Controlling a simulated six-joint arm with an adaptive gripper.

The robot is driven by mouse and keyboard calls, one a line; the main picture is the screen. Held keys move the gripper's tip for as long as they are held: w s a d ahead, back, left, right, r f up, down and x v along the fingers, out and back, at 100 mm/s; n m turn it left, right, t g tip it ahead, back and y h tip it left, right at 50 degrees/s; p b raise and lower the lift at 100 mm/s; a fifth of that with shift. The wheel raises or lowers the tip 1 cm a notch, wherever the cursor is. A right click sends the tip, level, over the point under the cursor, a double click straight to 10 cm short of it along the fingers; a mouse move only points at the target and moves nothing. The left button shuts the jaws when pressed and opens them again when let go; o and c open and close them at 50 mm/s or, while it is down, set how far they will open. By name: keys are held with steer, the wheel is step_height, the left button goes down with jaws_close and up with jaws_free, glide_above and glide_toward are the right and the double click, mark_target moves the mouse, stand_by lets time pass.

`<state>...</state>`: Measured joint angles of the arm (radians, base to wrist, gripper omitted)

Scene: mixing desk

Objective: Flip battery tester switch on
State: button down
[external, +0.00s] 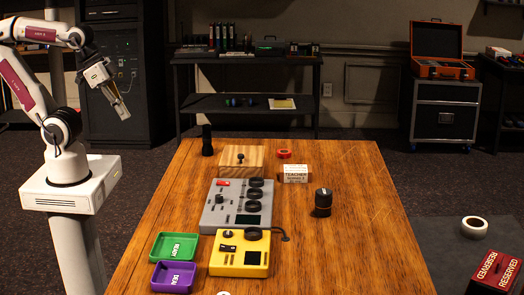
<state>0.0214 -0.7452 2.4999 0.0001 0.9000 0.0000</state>
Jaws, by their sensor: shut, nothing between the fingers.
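The yellow box (240,259) near the front of the wooden table looks like the battery tester. It has a dark screen, a dark round part at its upper right and small dark controls on its upper left, where a switch (226,249) seems to sit. The switch's position is too small to tell. My gripper (124,113) hangs at the upper left, in the air beyond the table's left edge, pointing down and to the right. It is shut and empty, far from the yellow box.
A grey mixing desk (212,217) stands just behind the yellow box. Green (157,258) and purple (160,284) trays lie to its left. A wooden box (230,170), a black cylinder (207,141), a sign block (296,174) and a dark jar (323,203) stand farther back. The table's right side is clear.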

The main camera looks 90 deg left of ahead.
steer(key=w+d+f+m, duration=0.2)
steer(key=w+d+f, duration=0.2)
steer(key=w+d, duration=0.35)
steer(key=w+d+f+m+y, duration=0.1)
steer(key=w+d+f, duration=0.4)
steer(key=d, duration=0.4)
steer(key=w+d+f+m, duration=0.2)
steer(key=w+d+f, duration=0.1)
steer(key=w+d, duration=0.5)
steer(key=w+d+r+n+t+h, duration=0.1)
steer(key=w+d+r+n+t, duration=0.1)
steer(key=w+d+n, duration=0.3)
steer(key=w+d, duration=0.1)
steer(key=d, duration=0.2)
steer(key=shift+r, duration=0.15)
steer(key=shift+d, duration=0.1)
steer(key=shift+w, duration=0.15)
stand_by(0.4)
